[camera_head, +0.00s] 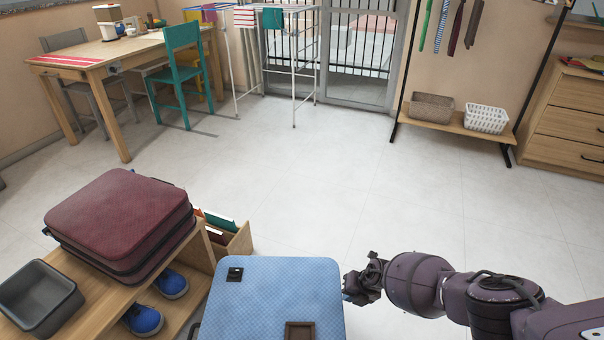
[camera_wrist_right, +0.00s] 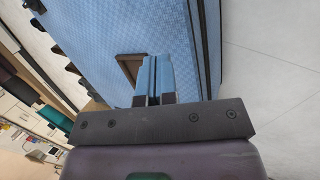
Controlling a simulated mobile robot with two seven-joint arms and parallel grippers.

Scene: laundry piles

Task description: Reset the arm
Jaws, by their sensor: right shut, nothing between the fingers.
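My right gripper (camera_head: 362,281) is at the right edge of a light blue suitcase (camera_head: 275,283) in the head view, with its arm coming in from the right. In the right wrist view my right gripper (camera_wrist_right: 154,80) has its two blue fingertips together, with nothing between them. The blue suitcase (camera_wrist_right: 105,35) fills much of that view beyond the fingers; I cannot tell whether they touch it. My left gripper is not in view.
A dark red suitcase (camera_head: 118,219) and a grey bin (camera_head: 40,300) sit on a wooden bench (camera_head: 95,318) with blue shoes (camera_head: 143,319) below. A wooden box (camera_head: 236,244) stands beside it. The floor (camera_head: 300,180) ahead is clear.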

